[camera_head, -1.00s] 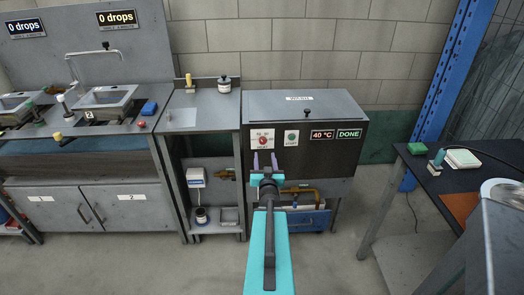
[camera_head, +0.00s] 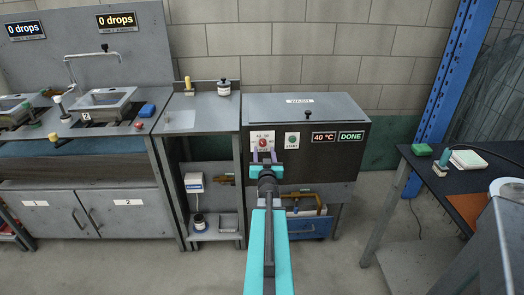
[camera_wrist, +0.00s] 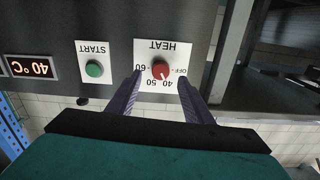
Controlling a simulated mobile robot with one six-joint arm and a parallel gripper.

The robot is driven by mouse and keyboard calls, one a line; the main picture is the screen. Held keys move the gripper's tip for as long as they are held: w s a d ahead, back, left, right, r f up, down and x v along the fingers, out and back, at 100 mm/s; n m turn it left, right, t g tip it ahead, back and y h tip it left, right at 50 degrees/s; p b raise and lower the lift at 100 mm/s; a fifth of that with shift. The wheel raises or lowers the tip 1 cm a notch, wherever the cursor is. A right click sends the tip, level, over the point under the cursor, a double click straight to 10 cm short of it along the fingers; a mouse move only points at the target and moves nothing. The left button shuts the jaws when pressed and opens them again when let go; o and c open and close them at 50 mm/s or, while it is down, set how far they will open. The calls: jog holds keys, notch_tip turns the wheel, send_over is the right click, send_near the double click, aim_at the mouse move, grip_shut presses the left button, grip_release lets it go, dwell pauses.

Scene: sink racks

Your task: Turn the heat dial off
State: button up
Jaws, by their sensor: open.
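The red heat dial (camera_head: 263,142) sits on a white HEAT plate on the front of the dark wash cabinet (camera_head: 345,160). In the wrist view the dial (camera_wrist: 160,69) appears upside down, with OFF, 40, 50 and 60 around it. A small pale mark on the dial seems to point near 40. My gripper (camera_head: 264,155) is open and empty, just below the dial in the head view. In the wrist view its two fingers (camera_wrist: 160,80) reach toward the plate on either side of the dial. I cannot tell whether they touch the panel.
A green START button (camera_wrist: 94,69) is beside the dial plate. The displays read 40 °C (camera_head: 323,137) and DONE (camera_head: 350,136). A grey sink bench (camera_head: 100,160) stands left, a dark table (camera_head: 480,185) right. Pipes and a blue bin (camera_head: 310,226) lie below the cabinet.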

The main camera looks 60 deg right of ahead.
aim_at(263, 144)
jog(key=shift+p+x, duration=0.3)
jog(key=shift+x, duration=1.7)
